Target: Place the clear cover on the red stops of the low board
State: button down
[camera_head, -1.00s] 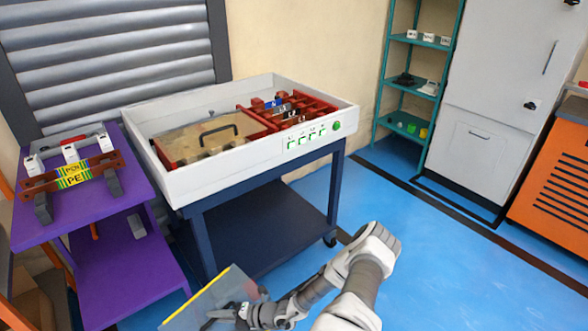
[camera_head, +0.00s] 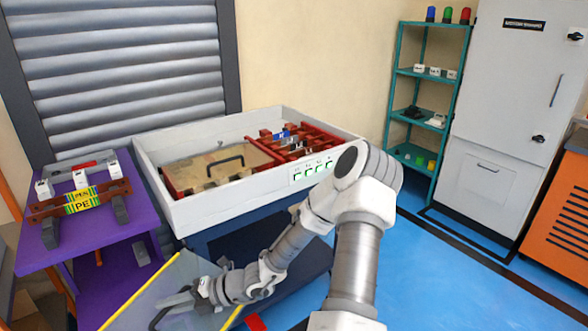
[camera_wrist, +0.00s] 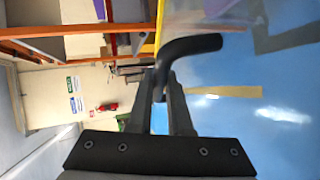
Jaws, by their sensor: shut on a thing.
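The clear cover (camera_head: 176,277) is a see-through pane with yellow edge strips, tilted at the bottom left of the head view. My gripper (camera_head: 172,304) is shut on its black handle (camera_wrist: 190,46); the wrist view shows the fingers (camera_wrist: 160,92) closed around the handle's stem. The pane is low, in front of the purple table and the blue cart, apart from both. Its lower part is cut off by the picture edge. The white-walled tray (camera_head: 240,190) on the cart holds red frames (camera_head: 305,147) and a brown panel with a black handle. I cannot tell which part is the low board.
The purple table (camera_head: 95,246) at left bears a red-brown bar with yellow-green PE labels (camera_head: 83,203) and white blocks. A teal shelf (camera_head: 398,100), grey cabinet (camera_head: 503,115) and orange unit (camera_head: 555,205) stand at right. Blue floor (camera_head: 440,270) is clear at right.

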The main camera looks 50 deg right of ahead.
jog(key=a+r+n+g+y+p, duration=0.1)
jog(key=a+r+p, duration=0.2)
jog(key=r+p, duration=1.3)
jog(key=shift+r+p, duration=0.15)
jog(key=shift+p, duration=0.15)
